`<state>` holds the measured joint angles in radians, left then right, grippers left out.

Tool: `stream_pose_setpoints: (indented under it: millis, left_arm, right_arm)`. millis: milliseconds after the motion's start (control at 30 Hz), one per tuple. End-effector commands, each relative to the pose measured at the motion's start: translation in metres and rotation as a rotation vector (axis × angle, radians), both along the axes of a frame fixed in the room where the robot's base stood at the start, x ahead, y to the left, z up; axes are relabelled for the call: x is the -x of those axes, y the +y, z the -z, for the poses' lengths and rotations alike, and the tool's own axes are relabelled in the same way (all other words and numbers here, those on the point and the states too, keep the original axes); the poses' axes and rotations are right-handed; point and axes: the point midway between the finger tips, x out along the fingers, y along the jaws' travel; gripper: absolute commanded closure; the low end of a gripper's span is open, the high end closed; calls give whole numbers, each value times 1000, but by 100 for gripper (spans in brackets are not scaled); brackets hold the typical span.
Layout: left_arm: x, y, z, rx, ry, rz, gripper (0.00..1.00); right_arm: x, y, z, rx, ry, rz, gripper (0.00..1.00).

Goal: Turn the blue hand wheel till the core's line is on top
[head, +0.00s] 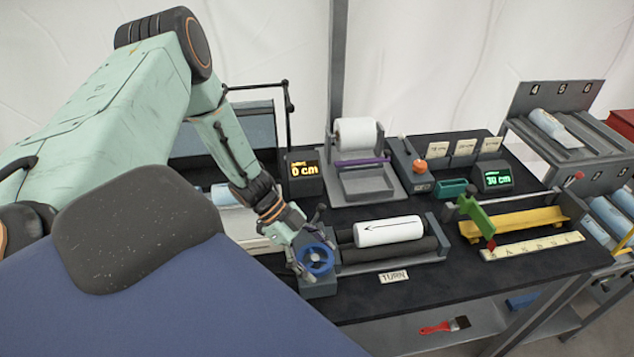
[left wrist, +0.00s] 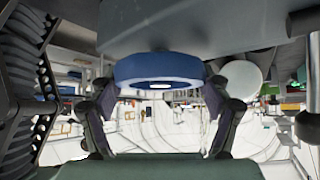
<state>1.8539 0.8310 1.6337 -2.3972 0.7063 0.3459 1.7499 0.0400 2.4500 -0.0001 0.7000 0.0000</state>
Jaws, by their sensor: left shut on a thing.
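The blue hand wheel (head: 316,260) is on a grey block at the left end of the roller stand (head: 395,262). The white core (head: 388,233) lies on dark rollers there. A black line with an arrowhead at its left end runs along the core's upper side, facing me. My left gripper (head: 308,262) is at the wheel, shut on its rim. In the left wrist view the blue wheel (left wrist: 158,70) sits between the two fingers (left wrist: 160,105). The fingers hide part of the wheel in the head view. My right gripper is not in view.
A "TURN" label (head: 394,277) lies before the stand. A yellow trough (head: 514,223) with a green lever (head: 477,215) and a ruler (head: 531,246) are to the right. Behind stand a white roll (head: 357,134) and two displays. A red brush (head: 442,326) lies on the lower shelf.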

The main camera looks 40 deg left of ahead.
Motion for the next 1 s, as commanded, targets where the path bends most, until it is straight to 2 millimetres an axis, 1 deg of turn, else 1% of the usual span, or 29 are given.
stream_pose_setpoints:
  millis: [200,400,933,967,1000]
  left_arm:
    - [0,0,0,-1,-2,115,54]
    - [0,0,0,0,-2,172,54]
    - [0,-1,-1,3,-3,192,54]
    - [0,-1,-1,3,-3,192,21]
    - [0,-1,-1,3,-3,192,18]
  right_arm:
    - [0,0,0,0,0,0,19]
    - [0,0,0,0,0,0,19]
    - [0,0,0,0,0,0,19]
    - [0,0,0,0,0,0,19]
    - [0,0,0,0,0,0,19]
